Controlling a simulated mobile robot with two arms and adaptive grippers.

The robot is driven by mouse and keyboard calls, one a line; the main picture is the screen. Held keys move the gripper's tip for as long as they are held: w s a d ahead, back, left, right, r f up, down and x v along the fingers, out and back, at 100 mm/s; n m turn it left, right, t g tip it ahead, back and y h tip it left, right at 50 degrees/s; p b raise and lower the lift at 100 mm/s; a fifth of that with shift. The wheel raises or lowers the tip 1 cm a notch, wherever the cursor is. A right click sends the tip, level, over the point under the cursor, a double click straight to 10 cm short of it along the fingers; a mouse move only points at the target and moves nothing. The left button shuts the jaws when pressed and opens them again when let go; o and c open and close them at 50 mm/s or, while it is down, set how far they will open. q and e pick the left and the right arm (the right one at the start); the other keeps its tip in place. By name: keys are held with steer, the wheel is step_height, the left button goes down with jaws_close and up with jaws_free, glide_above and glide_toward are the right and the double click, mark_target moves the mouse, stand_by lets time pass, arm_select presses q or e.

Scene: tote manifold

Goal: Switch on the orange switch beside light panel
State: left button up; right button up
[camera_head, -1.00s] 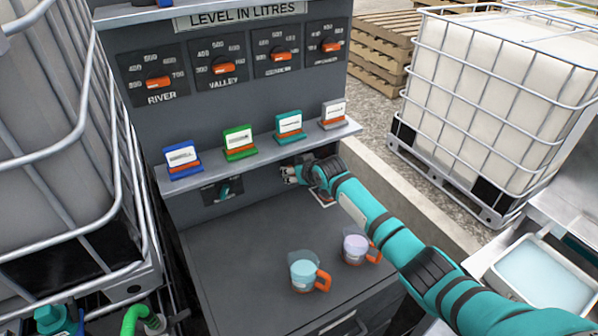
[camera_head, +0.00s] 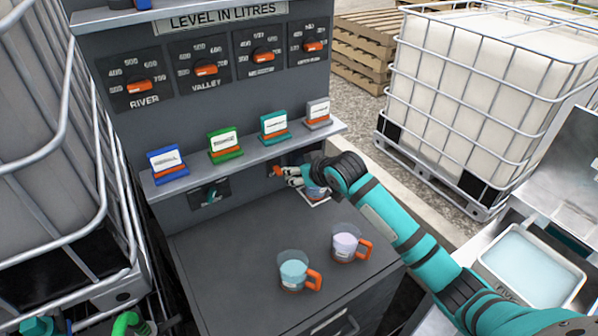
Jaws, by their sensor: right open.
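A small orange switch (camera_head: 276,171) shows on the dark front of the cabinet (camera_head: 240,228), below the shelf. My right gripper (camera_head: 291,175) is open, with its fingertips pointing left, close to the right side of the switch. I cannot tell whether the fingers touch it. My right wrist and forearm hide part of the cabinet front to the right. I cannot make out a light panel for certain. My left gripper is not in view.
A shelf (camera_head: 170,188) with several coloured label cards runs just above my right gripper. A dark plate with a teal lever (camera_head: 210,194) is to the left. Two cups with orange handles, one blue (camera_head: 293,272) and one lilac (camera_head: 346,242), stand on the worktop. Caged totes flank the cabinet.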

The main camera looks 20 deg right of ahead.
steer(key=t+b, duration=0.3)
steer(key=b, duration=0.6)
glide_toward(279, 171)
steer(key=shift+y, duration=0.3)
steer(key=x, duration=0.2)
steer(key=p+x, duration=0.1)
steer(key=x, duration=0.2)
steer(key=p+x, duration=0.1)
steer(key=x, duration=0.2)
steer(key=shift+w+d+f, duration=0.1)
steer(key=shift+w+d, duration=0.1)
steer(key=shift+c, duration=0.4)
jaws_close()
